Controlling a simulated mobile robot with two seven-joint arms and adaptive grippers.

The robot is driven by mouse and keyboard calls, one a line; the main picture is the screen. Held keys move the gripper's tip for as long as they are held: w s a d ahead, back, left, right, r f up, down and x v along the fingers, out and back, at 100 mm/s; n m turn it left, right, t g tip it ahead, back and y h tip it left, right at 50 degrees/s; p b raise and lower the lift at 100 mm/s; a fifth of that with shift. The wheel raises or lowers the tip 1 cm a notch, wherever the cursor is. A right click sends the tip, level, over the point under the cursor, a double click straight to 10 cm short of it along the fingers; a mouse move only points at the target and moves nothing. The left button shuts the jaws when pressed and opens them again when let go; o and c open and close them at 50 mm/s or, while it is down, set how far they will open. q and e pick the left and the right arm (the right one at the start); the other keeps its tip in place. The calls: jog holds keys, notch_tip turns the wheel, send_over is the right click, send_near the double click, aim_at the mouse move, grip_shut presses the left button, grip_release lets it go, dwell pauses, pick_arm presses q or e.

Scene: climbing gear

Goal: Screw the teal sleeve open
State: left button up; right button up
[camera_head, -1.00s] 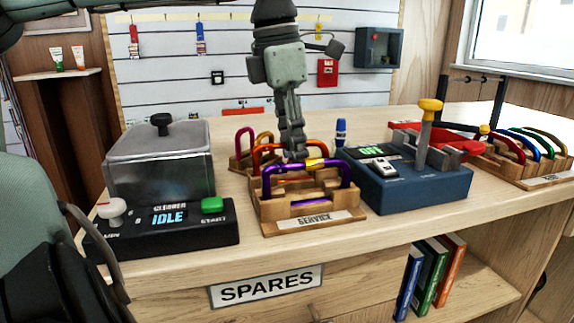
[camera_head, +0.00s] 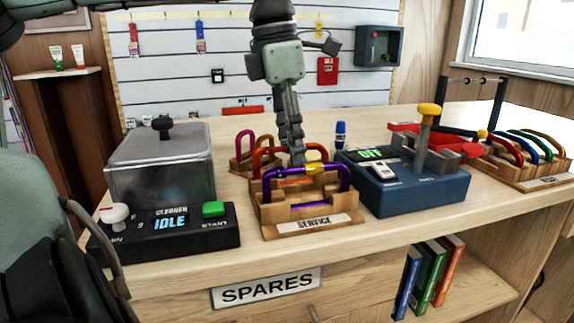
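My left gripper (camera_head: 298,160) comes down from above at the centre. Its fingertips are over the wooden service rack (camera_head: 308,222), close behind the top bar of a purple carabiner (camera_head: 345,178). That carabiner stands in the front of the rack and has an orange-yellow part on its top bar beside the fingertips. The fingers are seen edge-on, so the gap between them and any contact are unclear. An orange-red carabiner (camera_head: 262,158) stands just behind, partly covered by the gripper. I cannot make out a teal sleeve. My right gripper is not in view.
A cleaner box (camera_head: 160,175) reading IDLE stands left. A blue device (camera_head: 420,195) with a yellow-topped lever (camera_head: 427,125) stands close right of the rack. Another carabiner rack (camera_head: 530,178) is far right.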

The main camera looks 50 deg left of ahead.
pick_arm(q)
jog(key=shift+r+p, duration=0.65)
jog(key=shift+r, duration=0.35)
jog(key=shift+s+d, duration=0.35)
jog(key=shift+d, duration=0.3)
jog(key=shift+f, duration=0.15)
jog(key=shift+s+f+b, duration=0.1)
jog(key=shift+f+b, duration=1.15)
jog(key=shift+f, duration=0.15)
jog(key=shift+w+a+p, duration=0.3)
jog(key=shift+w+a, duration=0.05)
jog(key=shift+a, duration=0.4)
jog(key=shift+r, duration=0.2)
